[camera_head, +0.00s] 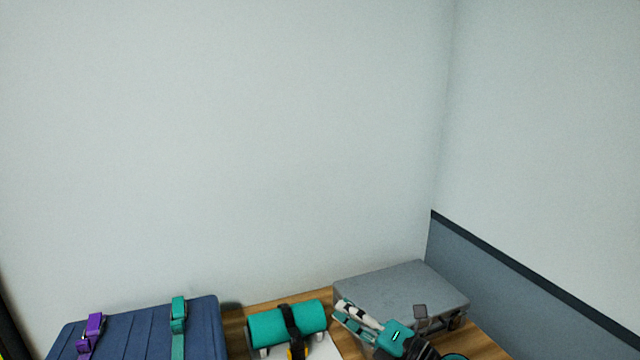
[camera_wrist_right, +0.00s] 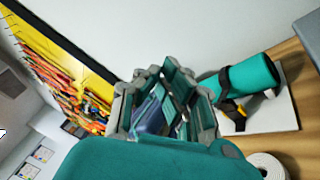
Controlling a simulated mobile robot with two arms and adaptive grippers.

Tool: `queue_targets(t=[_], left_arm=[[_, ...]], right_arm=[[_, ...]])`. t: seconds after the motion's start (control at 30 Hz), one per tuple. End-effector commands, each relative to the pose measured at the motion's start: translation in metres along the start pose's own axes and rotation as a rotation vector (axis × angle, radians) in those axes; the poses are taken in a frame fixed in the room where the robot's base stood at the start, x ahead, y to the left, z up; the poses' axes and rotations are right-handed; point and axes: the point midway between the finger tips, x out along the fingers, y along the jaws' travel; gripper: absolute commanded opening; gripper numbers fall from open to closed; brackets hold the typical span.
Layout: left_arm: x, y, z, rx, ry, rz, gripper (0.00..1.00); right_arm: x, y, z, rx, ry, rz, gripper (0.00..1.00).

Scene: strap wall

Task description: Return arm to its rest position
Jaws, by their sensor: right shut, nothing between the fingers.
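My right gripper (camera_head: 345,312) shows at the bottom of the head view, in front of the grey case. It is shut and holds nothing. In the right wrist view my right gripper (camera_wrist_right: 165,85) fills the middle, its fingers pointing away. My left gripper is in neither view.
A grey case (camera_head: 390,290) stands on the wooden table (camera_head: 236,335) in the corner. Left of it a teal roll (camera_head: 265,328) with a black strap lies on a white stand (camera_head: 325,350). A blue case (camera_head: 140,335) with purple and teal straps is at far left.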

Motion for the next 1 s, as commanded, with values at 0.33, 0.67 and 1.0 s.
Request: queue_targets(t=[0.33,0.67,1.0], left_arm=[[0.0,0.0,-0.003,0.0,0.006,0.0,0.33],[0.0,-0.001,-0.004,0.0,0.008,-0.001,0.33],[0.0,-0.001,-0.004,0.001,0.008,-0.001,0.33]], right_arm=[[-0.151,-0.065,0.007,1.033,-0.938,-0.076,0.0],[-0.286,-0.122,-0.118,1.622,-1.401,-0.515,0.0],[-0.348,-0.108,-0.206,1.858,-1.555,-0.833,0.0]])
